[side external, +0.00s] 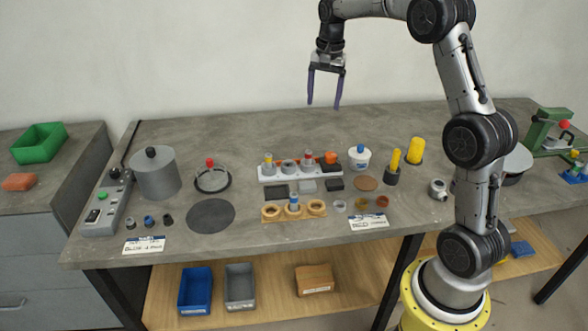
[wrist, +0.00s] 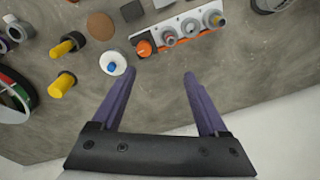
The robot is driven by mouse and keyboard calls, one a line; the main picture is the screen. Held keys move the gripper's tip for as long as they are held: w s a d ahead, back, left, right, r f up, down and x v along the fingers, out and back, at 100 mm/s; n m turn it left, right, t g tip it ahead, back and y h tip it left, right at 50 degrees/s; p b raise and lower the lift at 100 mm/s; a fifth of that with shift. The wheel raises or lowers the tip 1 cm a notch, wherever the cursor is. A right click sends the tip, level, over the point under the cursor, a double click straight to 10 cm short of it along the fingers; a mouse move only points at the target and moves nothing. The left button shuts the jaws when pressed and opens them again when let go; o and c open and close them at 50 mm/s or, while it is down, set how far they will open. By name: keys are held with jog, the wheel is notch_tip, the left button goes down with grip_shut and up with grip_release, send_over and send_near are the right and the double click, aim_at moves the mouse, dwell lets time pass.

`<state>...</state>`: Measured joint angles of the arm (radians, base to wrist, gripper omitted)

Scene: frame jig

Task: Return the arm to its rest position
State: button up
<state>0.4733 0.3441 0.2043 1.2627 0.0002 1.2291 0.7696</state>
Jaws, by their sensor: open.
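My gripper (side external: 324,105) hangs high above the back of the grey worktable (side external: 250,135), fingers pointing down. Its two purple fingers are apart with nothing between them. In the wrist view my gripper (wrist: 157,80) is also open and empty, with bare table and pale wall behind it. My arm rises from its yellow base at the right and bends over to the left. No object touches the fingers.
A white rack (side external: 289,176) with several parts stands mid-table, with a wooden holder (side external: 293,210) in front. A white tub (side external: 359,158) and yellow-handled tools (side external: 415,151) stand to its right. A grey pot (side external: 156,174) and power strip (side external: 107,203) stand left. The table's back strip is clear.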

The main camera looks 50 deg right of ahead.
jog(key=s+a+r+n+t, duration=0.2)
jog(key=s+a+r, duration=0.4)
jog(key=a, duration=0.2)
jog(key=s+a+r+n+t, duration=0.1)
jog(key=s+a+r+n, duration=0.2)
jog(key=s+a+r, duration=0.35)
jog(key=s+a+f+n, duration=0.4)
jog(key=s+f, duration=0.1)
jog(key=s, duration=0.2)
jog(key=s+a+f+n+t, duration=0.1)
jog(key=s+a+f+n, duration=0.3)
jog(key=s, duration=0.4)
jog(key=shift+f+n+t+y, duration=0.3)
jog(key=shift+f+n, duration=0.3)
jog(key=shift+f, duration=0.35)
